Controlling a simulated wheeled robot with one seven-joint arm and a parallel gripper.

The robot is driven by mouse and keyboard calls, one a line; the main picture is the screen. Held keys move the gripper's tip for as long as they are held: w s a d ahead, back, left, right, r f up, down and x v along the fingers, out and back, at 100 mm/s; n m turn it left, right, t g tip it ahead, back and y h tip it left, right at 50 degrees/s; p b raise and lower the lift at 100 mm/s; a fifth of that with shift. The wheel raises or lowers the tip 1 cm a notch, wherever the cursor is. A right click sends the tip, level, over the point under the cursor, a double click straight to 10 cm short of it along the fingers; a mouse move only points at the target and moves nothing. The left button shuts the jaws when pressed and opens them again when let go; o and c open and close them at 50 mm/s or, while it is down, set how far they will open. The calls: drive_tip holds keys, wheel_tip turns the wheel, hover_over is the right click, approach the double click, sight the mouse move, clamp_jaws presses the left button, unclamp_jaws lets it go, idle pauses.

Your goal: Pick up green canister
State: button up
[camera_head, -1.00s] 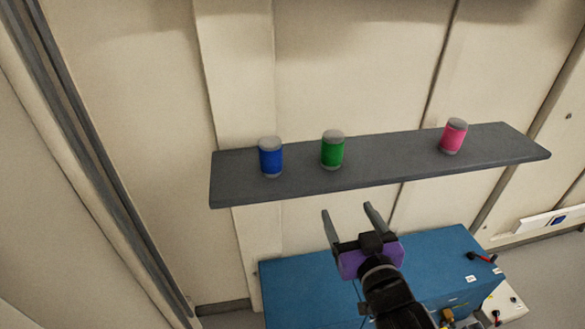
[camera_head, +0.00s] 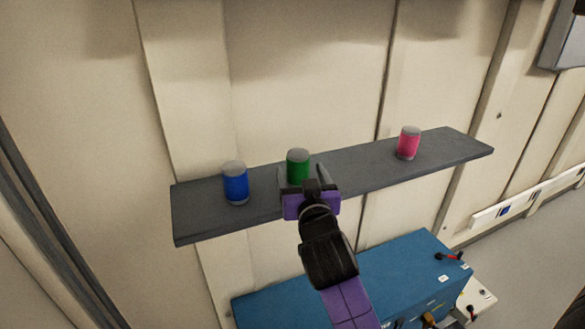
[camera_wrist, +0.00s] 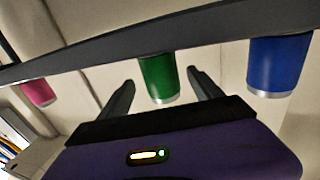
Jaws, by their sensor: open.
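The green canister (camera_head: 298,163), with grey ends, stands upright on the dark grey shelf (camera_head: 365,169), between the blue and pink canisters. My gripper (camera_head: 302,173) is open at the shelf's front side, its fingers pointing at the green canister. In the head view the fingers appear on either side of it, and its lower part is partly hidden by my gripper. In the wrist view, which looks upside down, the green canister (camera_wrist: 158,78) shows between the two finger tips. I see no clear contact, and cannot tell how far the fingers reach past its front.
The blue canister (camera_head: 235,184) stands close on the left, and the pink canister (camera_head: 408,143) farther right on the shelf. The wall (camera_head: 300,90) is right behind the shelf. A blue cabinet (camera_head: 395,268) stands below. The shelf between green and pink is bare.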

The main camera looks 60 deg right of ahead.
drive_tip(key=p+x, duration=0.1)
drive_tip(key=x, duration=0.4)
drive_tip(key=shift+w+d+r+p, duration=0.1)
drive_tip(key=shift+w+p, duration=0.05)
drive_tip(key=shift+p, duration=0.2)
drive_tip(key=shift+w+d, duration=0.35)
drive_tip(key=shift+d, duration=0.05)
clamp_jaws()
